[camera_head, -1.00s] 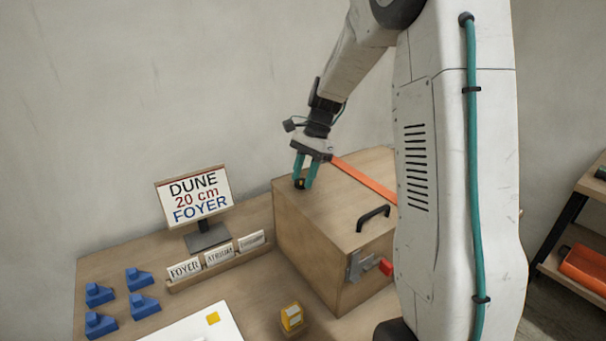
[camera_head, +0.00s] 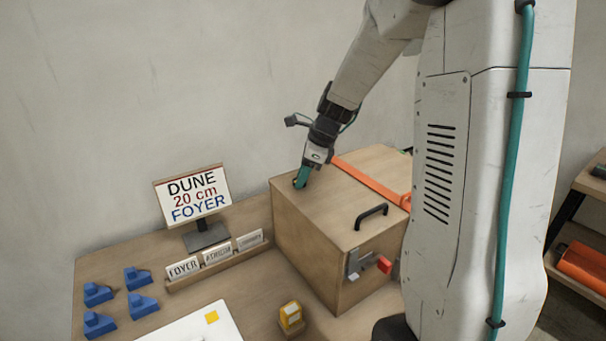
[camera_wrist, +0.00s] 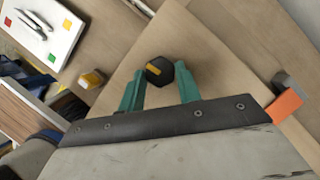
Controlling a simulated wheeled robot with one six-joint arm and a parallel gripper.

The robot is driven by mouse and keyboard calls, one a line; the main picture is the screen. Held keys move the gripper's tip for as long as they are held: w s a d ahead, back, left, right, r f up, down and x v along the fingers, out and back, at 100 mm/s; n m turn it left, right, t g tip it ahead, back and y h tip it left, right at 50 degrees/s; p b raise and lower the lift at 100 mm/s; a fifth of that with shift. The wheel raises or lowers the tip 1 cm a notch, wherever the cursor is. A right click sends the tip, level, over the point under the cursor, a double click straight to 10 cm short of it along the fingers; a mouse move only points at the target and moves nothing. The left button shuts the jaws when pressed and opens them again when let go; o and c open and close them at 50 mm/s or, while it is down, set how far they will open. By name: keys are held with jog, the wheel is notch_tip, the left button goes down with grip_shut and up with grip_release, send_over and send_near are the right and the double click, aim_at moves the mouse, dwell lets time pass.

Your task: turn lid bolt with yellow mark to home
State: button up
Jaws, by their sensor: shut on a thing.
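The lid bolt (camera_wrist: 160,70) is a black hexagonal knob with a small yellow mark on its top, towards the left in the wrist view. It stands near the far left corner of the wooden crate's lid (camera_head: 325,205). My gripper (camera_wrist: 161,80) has its two teal fingers on either side of the bolt, shut on it. In the head view my gripper (camera_head: 301,179) points down at the lid, seen nearly edge-on, and the fingers mostly hide the bolt. Any home mark on the lid cannot be made out.
An orange strap (camera_head: 372,184) crosses the lid, with a black handle (camera_head: 371,215) nearer the front. A latch with a red tab (camera_head: 385,265) is on the crate's front. A sign (camera_head: 194,195), card rack (camera_head: 216,262), blue blocks (camera_head: 138,277) and yellow item (camera_head: 290,315) stand left.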

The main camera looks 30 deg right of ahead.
aim_at(313, 189)
jog(key=shift+s+a+m, duration=0.1)
jog(key=shift+m, duration=0.5)
jog(key=shift+h, duration=0.3)
jog(key=o, duration=1)
jog(key=shift+c, duration=0.2)
jog(key=shift+t, duration=0.3)
jog(key=v, duration=0.7)
jog(key=shift+r, duration=0.3)
